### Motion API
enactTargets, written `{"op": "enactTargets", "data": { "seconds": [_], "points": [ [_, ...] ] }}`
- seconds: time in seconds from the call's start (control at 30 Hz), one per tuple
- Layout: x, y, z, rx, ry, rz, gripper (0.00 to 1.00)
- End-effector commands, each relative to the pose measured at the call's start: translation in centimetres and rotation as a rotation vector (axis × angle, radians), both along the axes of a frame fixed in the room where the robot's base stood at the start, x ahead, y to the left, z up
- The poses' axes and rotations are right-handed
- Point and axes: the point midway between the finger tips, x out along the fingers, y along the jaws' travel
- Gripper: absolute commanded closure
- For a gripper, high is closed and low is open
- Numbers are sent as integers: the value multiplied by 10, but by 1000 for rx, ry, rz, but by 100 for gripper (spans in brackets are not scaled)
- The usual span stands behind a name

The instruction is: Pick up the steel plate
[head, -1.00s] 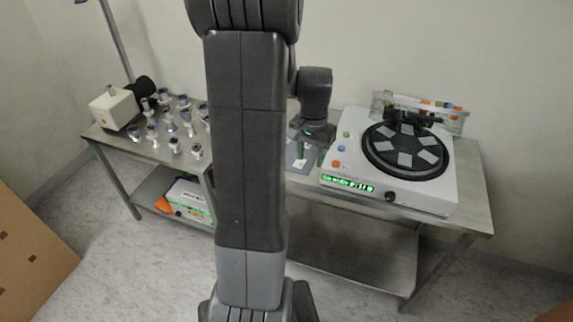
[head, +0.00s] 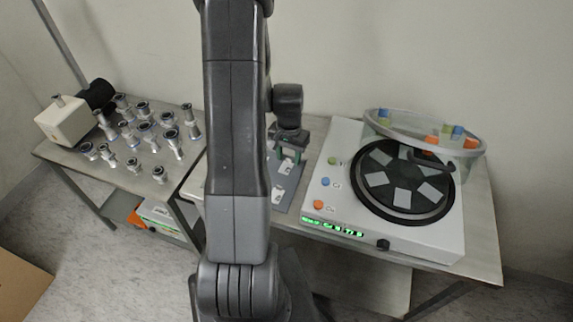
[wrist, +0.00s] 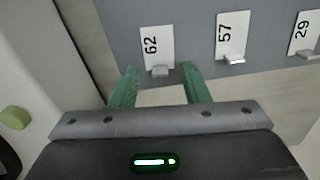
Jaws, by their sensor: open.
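A grey board (wrist: 190,52) carries white labels numbered 62, 57 and 29, each with a small shiny metal piece at its lower end. The piece at 62 (wrist: 160,71) sits between my fingertips, the one at 57 (wrist: 232,58) is just right of them, and the one at 29 (wrist: 308,54) is farther right. I cannot tell which is the steel plate. My gripper (wrist: 160,76) is open, its green fingers apart with nothing clearly held. In the head view the gripper (head: 290,156) is over the grey board (head: 283,197).
A white machine (head: 330,185) with a black round platter (head: 405,205) and a raised clear lid (head: 395,122) stands right of the board. Several metal fittings (head: 145,132) and a cream pump-like unit (head: 66,121) stand on the left table (head: 110,172). The wall is close behind.

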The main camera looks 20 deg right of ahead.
Motion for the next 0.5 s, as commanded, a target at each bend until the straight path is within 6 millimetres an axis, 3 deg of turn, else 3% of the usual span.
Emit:
{"op": "enactTargets", "data": {
  "seconds": [0.33,0.5],
  "points": [
    [0,0,-6,0,0,0,60],
    [0,0,-6,0,0,0,94]
  ]
}}
